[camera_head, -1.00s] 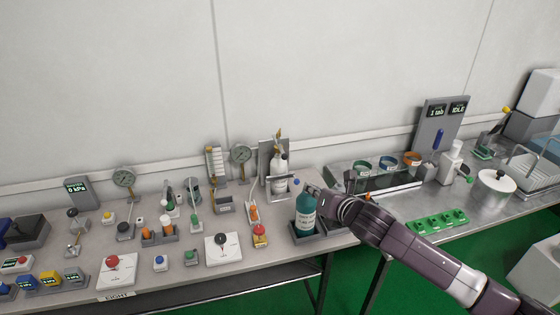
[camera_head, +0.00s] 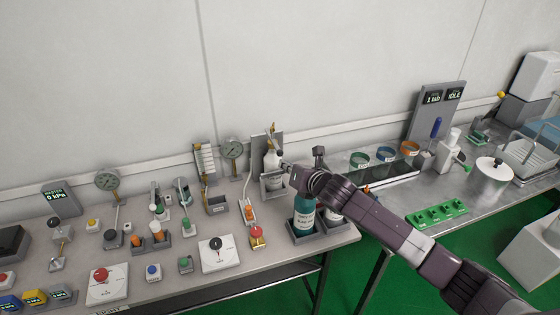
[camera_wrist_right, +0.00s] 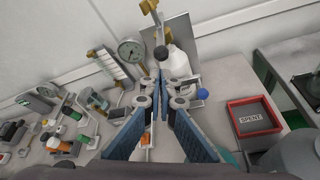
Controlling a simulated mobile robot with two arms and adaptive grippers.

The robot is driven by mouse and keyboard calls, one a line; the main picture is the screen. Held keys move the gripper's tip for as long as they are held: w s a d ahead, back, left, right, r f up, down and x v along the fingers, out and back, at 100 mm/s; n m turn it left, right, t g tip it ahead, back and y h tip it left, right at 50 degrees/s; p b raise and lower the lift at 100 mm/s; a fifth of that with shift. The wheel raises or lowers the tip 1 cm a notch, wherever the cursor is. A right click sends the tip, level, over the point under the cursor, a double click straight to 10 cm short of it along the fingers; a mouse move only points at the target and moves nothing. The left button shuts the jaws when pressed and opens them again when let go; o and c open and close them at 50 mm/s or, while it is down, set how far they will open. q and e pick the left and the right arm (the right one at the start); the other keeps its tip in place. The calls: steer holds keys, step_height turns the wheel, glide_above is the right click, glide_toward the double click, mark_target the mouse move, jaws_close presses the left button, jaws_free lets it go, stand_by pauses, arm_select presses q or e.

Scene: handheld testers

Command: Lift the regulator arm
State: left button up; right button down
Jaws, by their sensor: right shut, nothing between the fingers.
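A white bottle (camera_head: 273,161) stands against a grey upright plate (camera_head: 270,143), with a brass fitting (camera_head: 272,129) above it; I cannot tell which part is the regulator arm. My right gripper (camera_head: 286,167) is shut and empty, its tips at the bottle's front right in the head view. In the right wrist view the blue fingers (camera_wrist_right: 163,82) converge just before the white bottle (camera_wrist_right: 176,63), which they partly cover. Contact cannot be told. My left gripper is out of view.
A teal bottle (camera_head: 304,216) stands in a dark holder below my right wrist. A round gauge (camera_head: 232,149) is left of the plate. A red SPENT tray (camera_wrist_right: 245,101) lies to the right in the wrist view. Small testers crowd the bench's left.

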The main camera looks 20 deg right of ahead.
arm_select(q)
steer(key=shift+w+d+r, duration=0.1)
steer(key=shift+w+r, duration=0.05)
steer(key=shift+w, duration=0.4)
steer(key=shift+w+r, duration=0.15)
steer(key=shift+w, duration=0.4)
arm_select(e)
steer(key=x, duration=0.4)
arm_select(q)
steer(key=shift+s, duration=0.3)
arm_select(e)
steer(key=shift+r, duration=0.1)
